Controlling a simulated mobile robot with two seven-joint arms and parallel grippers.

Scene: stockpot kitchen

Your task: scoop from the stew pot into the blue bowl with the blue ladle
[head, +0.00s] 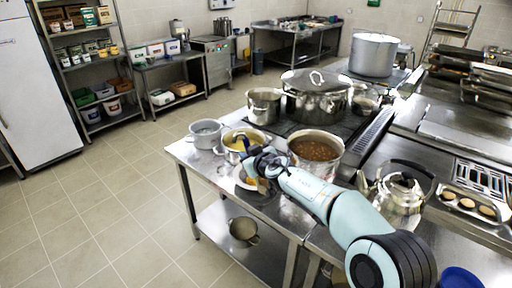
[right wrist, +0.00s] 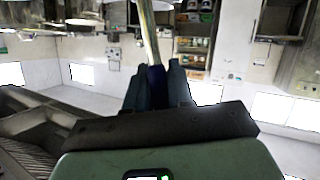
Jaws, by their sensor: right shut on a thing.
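The stew pot (head: 316,150) is a steel pot of brown stew on the counter in the head view. My right gripper (head: 256,163) is left of it, over the counter's near left part. In the right wrist view my right gripper (right wrist: 157,88) is shut on the dark blue handle of the ladle (right wrist: 149,38), whose metal shaft runs to the top edge. In the head view the ladle is hard to make out; a small blue piece shows beside the gripper. A blue rounded thing (head: 461,278), perhaps the blue bowl, is cut off at bottom right. My left gripper is out of view.
A pot with yellow contents (head: 241,139) and a grey pot (head: 206,133) stand close to the gripper. A pale plate (head: 241,179) lies partly under it. A large lidded pot (head: 316,97) is behind the stew pot. A kettle (head: 397,192) stands right of my arm.

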